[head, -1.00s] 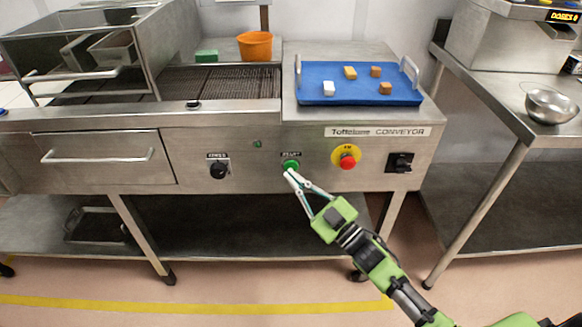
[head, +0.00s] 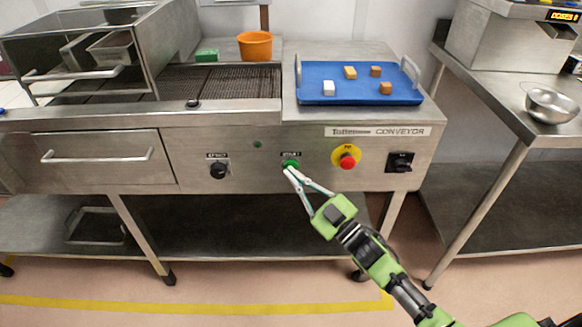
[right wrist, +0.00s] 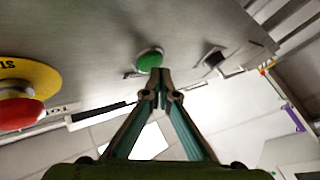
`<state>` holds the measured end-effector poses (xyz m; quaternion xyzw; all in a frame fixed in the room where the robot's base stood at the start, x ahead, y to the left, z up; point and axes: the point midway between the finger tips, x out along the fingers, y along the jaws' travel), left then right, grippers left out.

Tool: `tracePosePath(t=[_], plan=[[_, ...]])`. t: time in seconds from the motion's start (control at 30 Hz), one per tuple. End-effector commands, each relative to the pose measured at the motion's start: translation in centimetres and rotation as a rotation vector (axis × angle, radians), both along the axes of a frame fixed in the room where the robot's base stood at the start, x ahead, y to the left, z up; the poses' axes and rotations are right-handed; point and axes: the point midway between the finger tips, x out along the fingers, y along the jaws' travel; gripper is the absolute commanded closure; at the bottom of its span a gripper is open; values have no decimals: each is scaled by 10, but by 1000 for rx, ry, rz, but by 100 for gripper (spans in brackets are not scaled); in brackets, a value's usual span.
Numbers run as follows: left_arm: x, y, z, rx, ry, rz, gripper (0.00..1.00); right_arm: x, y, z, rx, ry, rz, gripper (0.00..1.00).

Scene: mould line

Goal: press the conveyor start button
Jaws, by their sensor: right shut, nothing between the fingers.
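The green start button (head: 290,163) sits on the conveyor's steel front panel (head: 270,183), below a small label. My right gripper (head: 288,170) is shut and empty, with its fingertips at the lower edge of the button in the head view. The right wrist view also shows the green button (right wrist: 150,60) just beyond the closed fingertips (right wrist: 161,75), a little up and left of them. I cannot tell whether the tips touch it. My left gripper is in neither view.
A red stop button (head: 347,162) on a yellow plate is right of the green one. A black knob (head: 219,170) is to its left and a black switch (head: 399,162) farther right. A blue tray (head: 318,97) with several small blocks and an orange bucket (head: 255,47) stand on top.

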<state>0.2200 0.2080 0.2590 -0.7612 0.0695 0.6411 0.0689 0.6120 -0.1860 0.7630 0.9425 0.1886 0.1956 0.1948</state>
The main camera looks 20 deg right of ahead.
Motion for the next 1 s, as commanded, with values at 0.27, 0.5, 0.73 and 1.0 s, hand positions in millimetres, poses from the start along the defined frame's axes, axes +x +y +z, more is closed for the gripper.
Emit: tracePosePath(t=[0.27,0.5,0.73,1.0], plan=[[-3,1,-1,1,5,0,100,1,0,0,0,0,0,100],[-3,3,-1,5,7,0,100,4,-1,0,0,0,0,100],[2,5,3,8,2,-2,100,6,-2,0,0,-1,0,100],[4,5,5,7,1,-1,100,8,-2,0,0,0,0,100]])
